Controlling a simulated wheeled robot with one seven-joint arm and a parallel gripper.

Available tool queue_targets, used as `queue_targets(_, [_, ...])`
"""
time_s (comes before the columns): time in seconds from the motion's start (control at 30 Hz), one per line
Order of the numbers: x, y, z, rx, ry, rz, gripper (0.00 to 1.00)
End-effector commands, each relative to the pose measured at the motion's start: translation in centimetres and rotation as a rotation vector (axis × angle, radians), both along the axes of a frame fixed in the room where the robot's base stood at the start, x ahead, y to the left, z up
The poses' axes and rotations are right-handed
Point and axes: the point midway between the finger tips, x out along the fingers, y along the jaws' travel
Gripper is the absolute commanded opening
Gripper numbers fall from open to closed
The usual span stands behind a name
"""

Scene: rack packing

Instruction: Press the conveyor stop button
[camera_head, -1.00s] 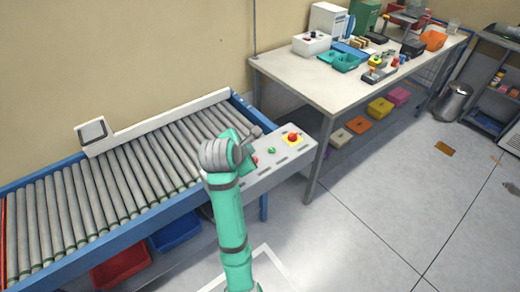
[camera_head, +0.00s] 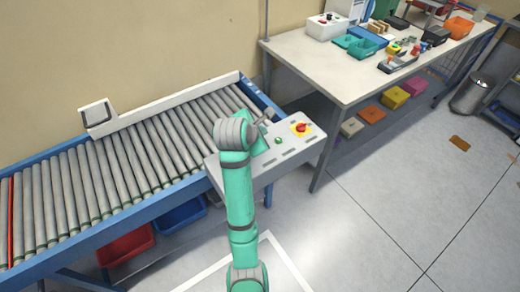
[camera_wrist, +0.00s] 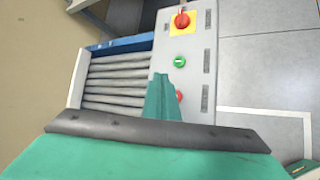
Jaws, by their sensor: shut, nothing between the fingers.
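The grey control panel (camera_head: 290,150) sits at the right end of the roller conveyor (camera_head: 130,160). It carries a red mushroom knob on a yellow plate (camera_head: 301,128), a green button (camera_head: 278,141) and a smaller red button. In the wrist view the knob (camera_wrist: 181,20) is at the top, the green button (camera_wrist: 180,62) is below it, and the red button (camera_wrist: 179,96) is partly hidden by my gripper. My gripper (camera_wrist: 163,82) is shut and empty, over the panel beside the red button. Contact cannot be told. The arm hides the red button in the head view.
A white workbench (camera_head: 345,75) with bins and tools stands to the right. A red bin (camera_head: 126,245) and a blue bin (camera_head: 180,214) are under the conveyor. The floor (camera_head: 390,215) at right is open.

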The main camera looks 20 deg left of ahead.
Motion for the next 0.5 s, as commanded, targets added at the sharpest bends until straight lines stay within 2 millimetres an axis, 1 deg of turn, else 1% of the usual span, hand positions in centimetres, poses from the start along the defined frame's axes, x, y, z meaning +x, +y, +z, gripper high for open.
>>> queue_targets(0.03, [-0.2, 0.5, -0.9, -0.001, 0.004, 0.007, 0.00])
queue_targets(0.17, [-0.4, 1.0, -2.5, -0.002, 0.004, 0.016, 0.00])
queue_targets(0.3, [-0.4, 1.1, -4.2, -0.002, 0.003, 0.018, 0.00])
queue_targets(0.5, [-0.2, 0.7, -5.9, -0.001, 0.002, 0.010, 0.00])
